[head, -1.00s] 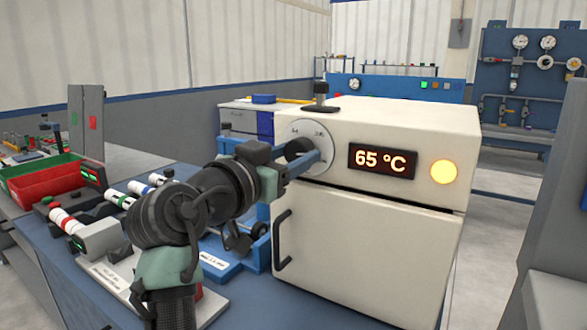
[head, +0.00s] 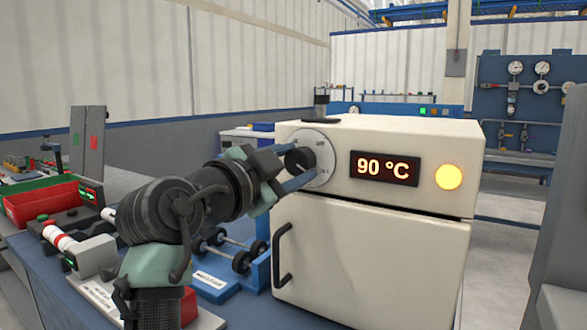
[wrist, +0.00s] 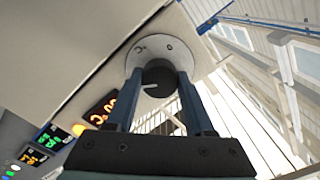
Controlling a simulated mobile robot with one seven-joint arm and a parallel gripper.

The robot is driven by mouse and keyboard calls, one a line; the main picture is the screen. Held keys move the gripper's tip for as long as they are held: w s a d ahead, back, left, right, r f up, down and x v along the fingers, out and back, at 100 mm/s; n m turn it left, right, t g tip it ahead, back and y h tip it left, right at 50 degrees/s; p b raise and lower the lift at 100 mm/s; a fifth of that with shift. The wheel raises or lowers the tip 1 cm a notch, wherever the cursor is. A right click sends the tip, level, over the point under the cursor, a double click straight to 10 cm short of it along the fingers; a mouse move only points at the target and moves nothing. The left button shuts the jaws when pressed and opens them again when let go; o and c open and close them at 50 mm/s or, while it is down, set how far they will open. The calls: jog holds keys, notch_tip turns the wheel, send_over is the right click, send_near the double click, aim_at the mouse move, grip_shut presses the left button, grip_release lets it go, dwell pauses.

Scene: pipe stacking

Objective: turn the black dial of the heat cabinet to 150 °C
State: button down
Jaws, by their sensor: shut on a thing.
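The cream heat cabinet (head: 375,235) stands on the blue bench with its door closed. Its display (head: 385,168) reads 90 °C in orange digits. The black dial (head: 299,160) sits in a round pale scale plate (head: 321,150) left of the display. The dial also shows in the wrist view (wrist: 158,80), between the fingers, with a light pointer mark. My gripper (head: 300,178) is shut on the dial, one blue finger on each side. The gripper is tilted in the head view, and the fingers hide part of the scale.
A round yellow lamp (head: 449,177) glows right of the display. The door handle (head: 282,256) sticks out below my gripper. A red bin (head: 40,204) and a blue rack with small wheels (head: 238,255) stand on the bench to the left.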

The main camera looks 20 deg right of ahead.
jog(key=shift+f, duration=0.1)
dwell(0.4)
jog(key=shift+c, duration=1.4)
grip_release()
jog(key=p+v, duration=0.1)
jog(key=v, duration=1.2)
